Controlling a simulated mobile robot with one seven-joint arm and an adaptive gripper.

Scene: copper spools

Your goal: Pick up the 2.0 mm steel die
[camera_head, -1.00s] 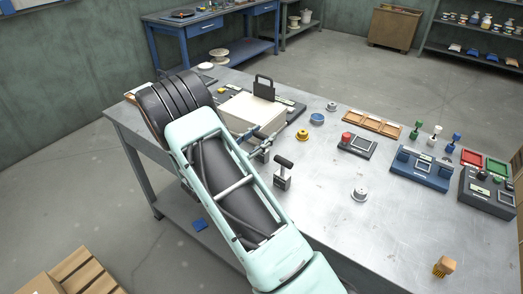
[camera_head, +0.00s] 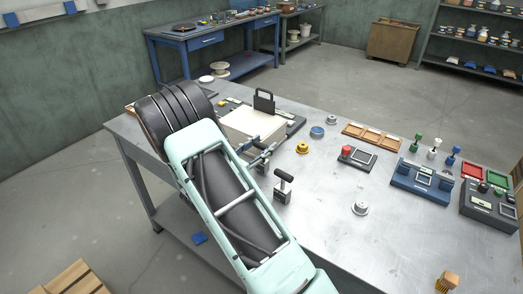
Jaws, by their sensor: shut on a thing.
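No die can be told as the 2.0 mm steel one, as no size marking is readable. A silver flanged round piece (camera_head: 360,208) stands on the open table right of the arm. A smaller grey round piece (camera_head: 332,120) lies farther back, near a blue one (camera_head: 317,132) and a yellow one (camera_head: 303,147).
A black-handled tool (camera_head: 283,188) stands close to the arm. A pale block (camera_head: 252,124) lies behind it. A wooden tray (camera_head: 372,137), a red-button device (camera_head: 357,158) and a blue fixture (camera_head: 420,182) stand to the right. The front middle of the table (camera_head: 365,255) is clear.

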